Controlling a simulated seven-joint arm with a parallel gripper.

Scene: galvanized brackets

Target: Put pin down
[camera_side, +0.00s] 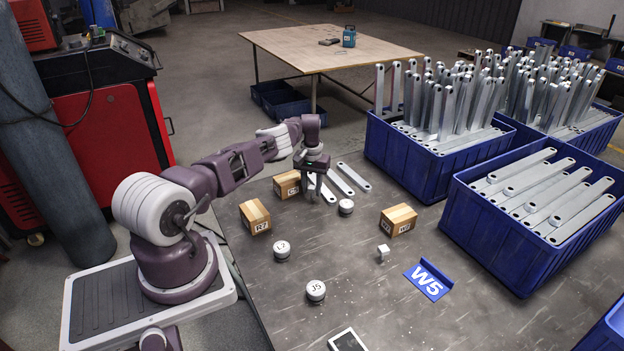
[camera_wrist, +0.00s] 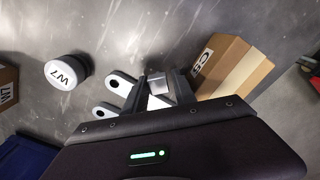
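My gripper (camera_side: 314,192) points down close to the table, between a cardboard box and a row of flat metal brackets (camera_side: 343,180). In the wrist view my gripper (camera_wrist: 166,88) has a pale metal piece (camera_wrist: 159,101) between its two fingers. This piece may be the pin; its lower part is hidden by my gripper's body. I cannot tell whether the fingers press on it or stand just clear. Two bracket ends with holes (camera_wrist: 122,83) lie just left of the fingers in the wrist view.
Box C5 (camera_side: 287,184) stands close left of my gripper. A white-topped W7 disc (camera_side: 346,207) is near the bracket ends. Other boxes (camera_side: 255,217), discs (camera_side: 316,291), a small cube (camera_side: 383,253) and the W5 sign (camera_side: 428,280) stand around. Blue bins (camera_side: 480,235) hold brackets at right.

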